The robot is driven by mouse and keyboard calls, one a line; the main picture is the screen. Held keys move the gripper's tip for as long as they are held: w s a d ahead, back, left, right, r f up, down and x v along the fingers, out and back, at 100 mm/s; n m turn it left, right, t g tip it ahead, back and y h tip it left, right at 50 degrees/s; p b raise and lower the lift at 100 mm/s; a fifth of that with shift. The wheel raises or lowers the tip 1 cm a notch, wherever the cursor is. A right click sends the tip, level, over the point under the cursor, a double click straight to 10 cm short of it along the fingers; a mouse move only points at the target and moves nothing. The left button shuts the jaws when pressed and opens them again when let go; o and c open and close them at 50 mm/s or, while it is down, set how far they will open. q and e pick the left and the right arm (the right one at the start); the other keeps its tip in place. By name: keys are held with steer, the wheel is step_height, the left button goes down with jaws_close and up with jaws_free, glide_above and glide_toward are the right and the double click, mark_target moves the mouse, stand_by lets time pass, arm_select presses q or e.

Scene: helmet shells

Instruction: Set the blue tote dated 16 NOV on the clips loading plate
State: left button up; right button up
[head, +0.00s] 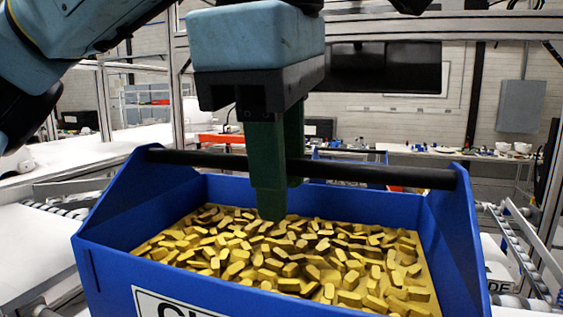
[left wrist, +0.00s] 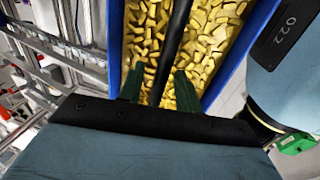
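The blue tote (head: 330,196) fills the lower middle of the head view, full of yellow clips (head: 290,255). Its white label (head: 160,305) is cut off by the frame's bottom edge, and no date shows. A black handle bar (head: 390,175) spans the tote's top. My left gripper (head: 280,200) points down over the bar, one green finger on each side. In the left wrist view the bar (left wrist: 178,35) runs between the fingers with gaps showing, so the gripper looks open around it. I cannot identify the clips loading plate.
Roller conveyors flank the tote at the left (head: 65,210) and at the right (head: 520,245). A long bench with small parts (head: 450,155) stands at the back. A metal frame post (head: 178,90) rises behind the gripper. White surfaces lie at the left.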

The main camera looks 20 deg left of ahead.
arm_select(q)
steer(key=shift+r, duration=0.45)
step_height(320, 180, up, 12)
steer(key=s+p, duration=0.2)
steer(key=p, duration=0.1)
steer(key=shift+s, duration=0.35)
